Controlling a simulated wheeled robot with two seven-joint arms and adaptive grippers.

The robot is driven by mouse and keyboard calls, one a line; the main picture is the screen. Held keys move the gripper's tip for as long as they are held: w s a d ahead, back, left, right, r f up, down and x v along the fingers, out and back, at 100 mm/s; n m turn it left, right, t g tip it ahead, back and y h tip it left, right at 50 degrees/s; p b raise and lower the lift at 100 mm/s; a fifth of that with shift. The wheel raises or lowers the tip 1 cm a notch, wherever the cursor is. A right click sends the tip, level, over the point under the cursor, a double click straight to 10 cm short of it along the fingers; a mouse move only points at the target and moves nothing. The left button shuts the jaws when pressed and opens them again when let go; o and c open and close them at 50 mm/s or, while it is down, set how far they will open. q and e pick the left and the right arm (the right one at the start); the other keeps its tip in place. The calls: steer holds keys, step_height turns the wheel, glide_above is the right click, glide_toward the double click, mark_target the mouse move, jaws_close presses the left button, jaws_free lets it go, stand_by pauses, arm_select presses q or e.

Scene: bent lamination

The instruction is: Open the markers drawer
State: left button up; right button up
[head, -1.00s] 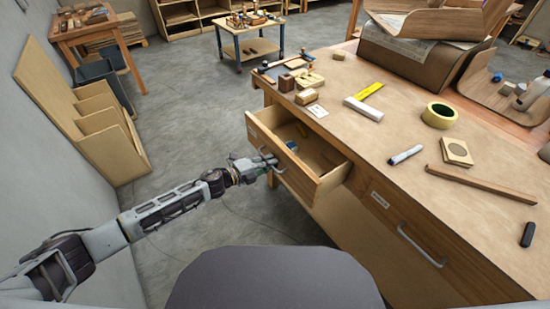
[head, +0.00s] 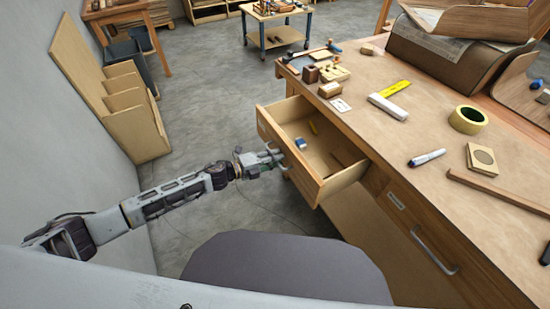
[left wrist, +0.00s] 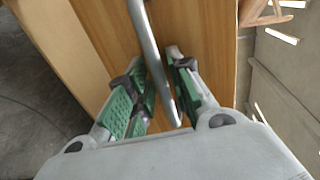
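A wooden drawer (head: 318,190) at the left end of the workbench stands well out of the bench. My left gripper (head: 270,157) is at the front of this drawer. No label on this drawer's front can be read. My right gripper is not in view.
A second, shut drawer with a metal handle (head: 432,250) and an unreadable label (head: 397,200) is at right. On the bench are a yellow tape roll (head: 468,120), a marker (head: 427,158) and wooden blocks. Grey floor (head: 215,110) is clear left of the drawer.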

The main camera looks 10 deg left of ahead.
arm_select(q)
steer(key=shift+o, duration=0.4)
steer(key=v, duration=0.7)
steer(key=shift+a, duration=0.15)
stand_by(0.3)
steer(key=shift+s, duration=0.15)
stand_by(0.4)
